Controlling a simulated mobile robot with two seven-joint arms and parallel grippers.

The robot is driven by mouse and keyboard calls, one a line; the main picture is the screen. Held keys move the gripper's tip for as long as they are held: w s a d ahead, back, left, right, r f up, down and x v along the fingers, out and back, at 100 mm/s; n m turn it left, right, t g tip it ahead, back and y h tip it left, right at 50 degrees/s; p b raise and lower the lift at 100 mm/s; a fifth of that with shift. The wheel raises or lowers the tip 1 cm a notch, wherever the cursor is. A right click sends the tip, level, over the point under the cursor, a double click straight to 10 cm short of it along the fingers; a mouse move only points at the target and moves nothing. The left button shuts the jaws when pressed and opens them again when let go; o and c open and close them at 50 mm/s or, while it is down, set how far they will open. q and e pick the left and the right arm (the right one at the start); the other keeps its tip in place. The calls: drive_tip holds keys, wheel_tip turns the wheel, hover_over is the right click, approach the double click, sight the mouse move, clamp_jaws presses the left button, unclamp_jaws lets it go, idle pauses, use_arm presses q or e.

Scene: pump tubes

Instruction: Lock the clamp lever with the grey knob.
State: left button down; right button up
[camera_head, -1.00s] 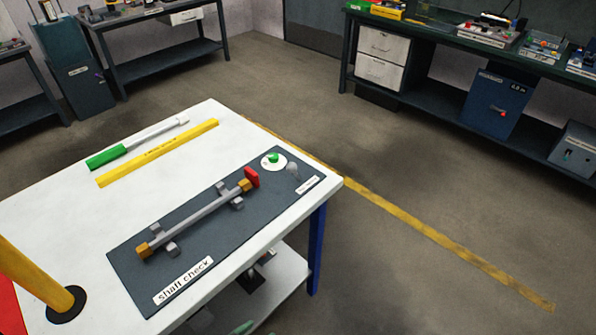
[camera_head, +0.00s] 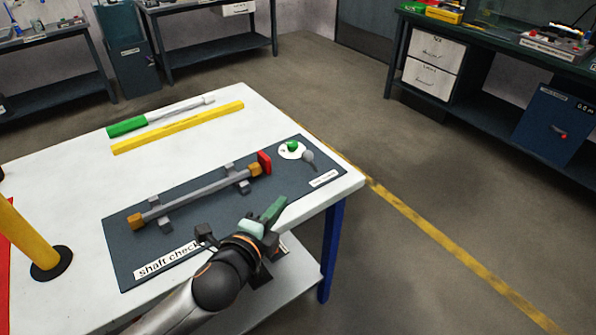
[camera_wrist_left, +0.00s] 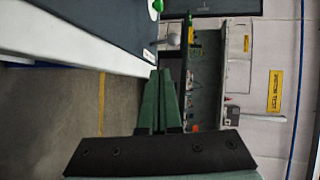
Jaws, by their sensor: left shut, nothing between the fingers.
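The grey knob (camera_head: 308,156) stands at the right end of the dark "shaft check" board (camera_head: 130,232), beside a white disc with a green button (camera_head: 292,147). Its lever shows only as a thin, small part. In the left wrist view the grey knob (camera_wrist_left: 166,38) is near the top, beyond the fingertips. My left gripper (camera_head: 281,203) is over the board's front edge, in front of the knob and apart from it. Its green fingers (camera_wrist_left: 160,74) are shut and empty. My right gripper is not in view.
A grey shaft (camera_head: 195,197) with orange ends lies on supports on the board, with a red block (camera_head: 264,162) at its right end. A yellow bar (camera_head: 180,127) and a green-handled tool (camera_head: 127,126) lie behind. A yellow post (camera_head: 25,240) stands at the left.

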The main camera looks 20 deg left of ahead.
sight(305, 159)
use_arm(q)
drive_tip(key=shift+w+a+r+m+t+y, duration=0.1)
drive_tip(key=shift+w+r+m+t+y, duration=0.15)
drive_tip(key=shift+r, duration=0.25)
drive_tip(key=shift+w+a+r+m+t+y, duration=0.1)
drive_tip(key=shift+w+r+m+t, duration=0.05)
drive_tip(key=shift+r+m, duration=0.3)
drive_tip(key=w, duration=0.4)
drive_tip(key=w+f+b, duration=0.1)
drive_tip(key=w, duration=0.3)
drive_tip(key=w+f, duration=0.1)
drive_tip(key=w, duration=0.3)
drive_tip(key=shift+w+d+f+b, duration=0.2)
drive_tip(key=shift+w+d+b, duration=0.1)
drive_tip(key=shift+d, duration=0.1)
drive_tip(key=shift+w+f, duration=0.1)
drive_tip(key=shift+w, duration=0.45)
